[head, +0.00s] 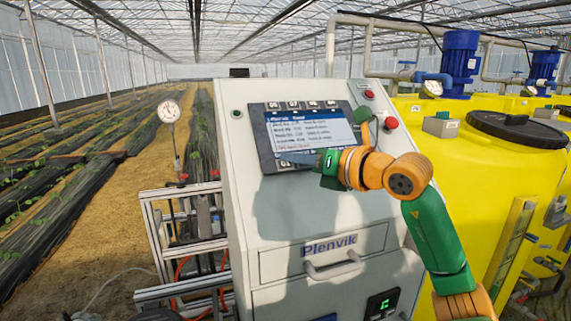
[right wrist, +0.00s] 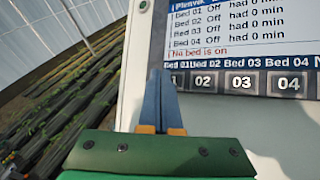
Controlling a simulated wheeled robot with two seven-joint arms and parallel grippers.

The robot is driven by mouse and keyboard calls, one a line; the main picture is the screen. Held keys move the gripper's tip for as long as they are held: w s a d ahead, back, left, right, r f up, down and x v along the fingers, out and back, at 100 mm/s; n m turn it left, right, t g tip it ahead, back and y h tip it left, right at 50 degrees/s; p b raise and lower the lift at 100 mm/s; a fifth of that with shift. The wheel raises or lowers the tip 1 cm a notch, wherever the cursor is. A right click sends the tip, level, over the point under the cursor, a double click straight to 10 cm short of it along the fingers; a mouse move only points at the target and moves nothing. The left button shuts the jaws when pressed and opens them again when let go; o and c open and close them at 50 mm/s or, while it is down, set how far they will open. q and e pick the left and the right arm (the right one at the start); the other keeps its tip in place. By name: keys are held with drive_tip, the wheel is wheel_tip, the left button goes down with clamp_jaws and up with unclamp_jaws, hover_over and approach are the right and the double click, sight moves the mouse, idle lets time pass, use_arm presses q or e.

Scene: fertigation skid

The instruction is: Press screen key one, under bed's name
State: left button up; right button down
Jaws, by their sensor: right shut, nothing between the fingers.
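The screen (head: 315,133) is set in the sloping face of the cabinet, and it also shows in the right wrist view (right wrist: 235,35). It lists several beds as Off and reads "No bed is on". Along its bottom edge, bed names stand over numbered keys. Key one (right wrist: 174,80), under "Bed 01", is partly covered by my fingertips. My right gripper (head: 284,157) is shut and empty at the screen's lower left corner. In the right wrist view its blue fingertips (right wrist: 161,72) overlap key one's left part; I cannot tell whether they touch it.
The cabinet (head: 250,220) has a red button (head: 391,123) right of the screen and a drawer handle (head: 333,267) below. Yellow tanks (head: 480,170) stand at right. A pipe frame with a gauge (head: 168,112) stands at left, beside planted rows.

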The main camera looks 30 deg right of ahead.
idle(0.4)
drive_tip(key=shift+w+f, duration=0.3)
drive_tip(key=shift+f, duration=0.05)
drive_tip(key=shift+w+d+f, duration=0.1)
drive_tip(key=shift+w+f, duration=0.1)
drive_tip(key=shift+f, duration=0.1)
idle(0.6)
drive_tip(key=shift+r, duration=0.1)
drive_tip(key=shift+s+r, duration=0.4)
drive_tip(key=shift+r, duration=0.1)
idle(0.3)
drive_tip(key=s+r+p, duration=0.1)
drive_tip(key=r, duration=0.1)
drive_tip(key=s+a+r, duration=0.1)
drive_tip(key=s, duration=0.1)
drive_tip(key=shift+s+r+p, duration=0.2)
drive_tip(key=shift+r+p, duration=0.15)
drive_tip(key=shift+r, duration=0.05)
